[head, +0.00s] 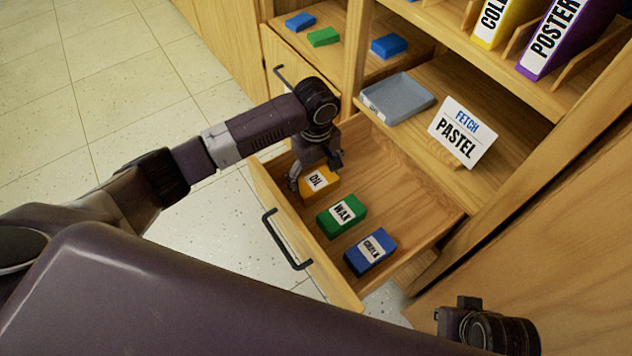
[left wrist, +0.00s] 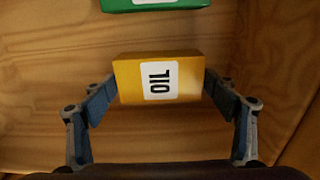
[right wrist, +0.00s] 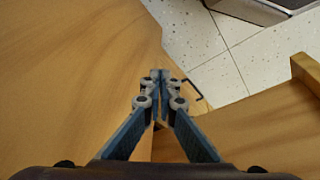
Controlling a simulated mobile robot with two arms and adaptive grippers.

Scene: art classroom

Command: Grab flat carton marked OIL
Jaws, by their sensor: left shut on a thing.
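The flat yellow-orange carton marked OIL (head: 318,182) is in the open drawer, at its far left end. My left gripper (head: 316,174) reaches down over it and is shut on it. In the left wrist view the OIL carton (left wrist: 158,79) sits between the two fingers, one at each short end, label facing the camera. Whether it still touches the drawer floor I cannot tell. My right gripper (right wrist: 160,78) has its fingertips together with nothing between them, above wooden surfaces; in the head view part of the right arm shows at the bottom right.
The open drawer (head: 410,180) also holds a green WAX carton (head: 341,215) and a blue CHALK carton (head: 370,250). Above it a shelf bears a grey tray (head: 398,98) and a sign reading FETCH PASTEL (head: 462,132). Small blue and green blocks (head: 323,37) lie on the shelf behind.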

